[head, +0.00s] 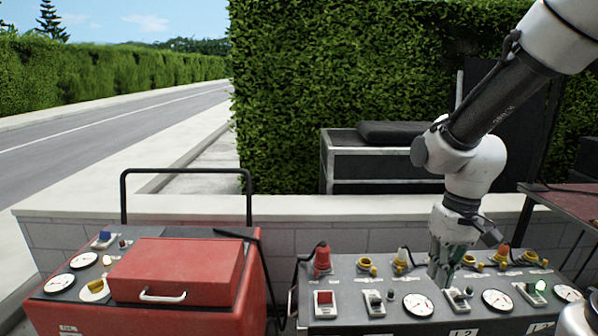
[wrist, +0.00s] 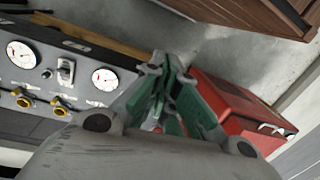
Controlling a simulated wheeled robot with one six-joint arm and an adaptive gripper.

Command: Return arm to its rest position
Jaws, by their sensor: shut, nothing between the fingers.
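My gripper (head: 441,280) hangs down over the grey control panel (head: 345,276) in the head view. Its fingers are shut with nothing between them, close to a switch (head: 458,300) between two round gauges. I cannot tell whether the fingertips touch the panel. In the wrist view, the green-padded fingers (wrist: 160,98) meet at the middle of the picture. My arm comes down from the upper right, bent at the elbow.
A red machine (head: 175,270) with a black rail stands at left. Behind are a low wall (head: 300,209), a grey cabinet (head: 375,160) and a hedge (head: 330,70).

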